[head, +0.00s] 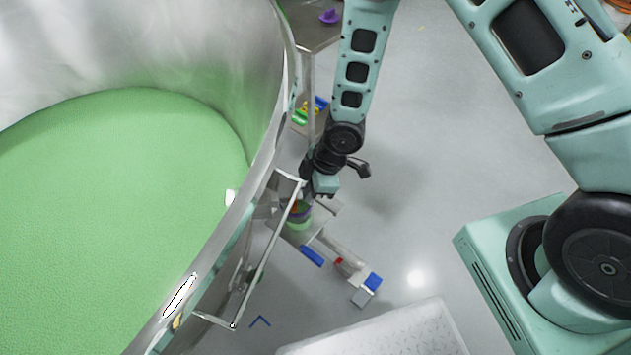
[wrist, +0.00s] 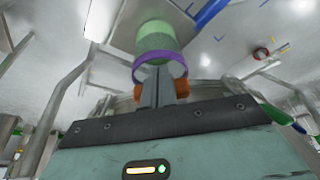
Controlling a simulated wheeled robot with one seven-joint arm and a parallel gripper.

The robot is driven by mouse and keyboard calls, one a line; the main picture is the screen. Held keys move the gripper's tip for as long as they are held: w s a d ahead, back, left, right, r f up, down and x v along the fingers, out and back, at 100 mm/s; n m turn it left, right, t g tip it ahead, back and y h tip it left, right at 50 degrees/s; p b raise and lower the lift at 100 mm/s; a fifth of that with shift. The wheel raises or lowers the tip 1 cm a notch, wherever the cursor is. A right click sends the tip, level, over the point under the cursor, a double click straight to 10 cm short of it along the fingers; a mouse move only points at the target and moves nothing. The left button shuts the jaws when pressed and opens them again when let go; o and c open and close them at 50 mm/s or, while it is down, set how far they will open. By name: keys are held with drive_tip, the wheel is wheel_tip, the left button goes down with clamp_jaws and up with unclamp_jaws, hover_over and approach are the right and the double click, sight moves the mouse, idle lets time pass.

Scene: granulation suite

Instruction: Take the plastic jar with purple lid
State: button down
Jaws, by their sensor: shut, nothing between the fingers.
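A green jar-like cylinder with a purple band (wrist: 160,36) is at the upper middle of the wrist view, just past my fingertips. In the head view the purple and green jar (head: 299,223) shows small and partly hidden below my gripper (head: 318,194), beside the metal frame. In the wrist view my gripper (wrist: 159,85) has its fingers together with nothing between them. The fingers overlap the purple band in the picture; I cannot tell whether they touch it. Orange pieces (wrist: 182,88) show on both sides of the fingers.
A large steel vessel (head: 265,120) with green contents fills the left. A metal rail frame (head: 262,270) stands close beside the gripper. Blue (head: 312,255) and red small items lie lower down. A purple object (head: 330,16) sits on a surface at the top. Open grey floor lies right.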

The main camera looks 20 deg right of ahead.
drive_tip(key=shift+a+f, duration=0.2)
drive_tip(key=shift+f, duration=0.45)
drive_tip(key=d, duration=0.5)
drive_tip(key=shift+s+p, duration=0.35)
drive_tip(key=shift+r, duration=0.15)
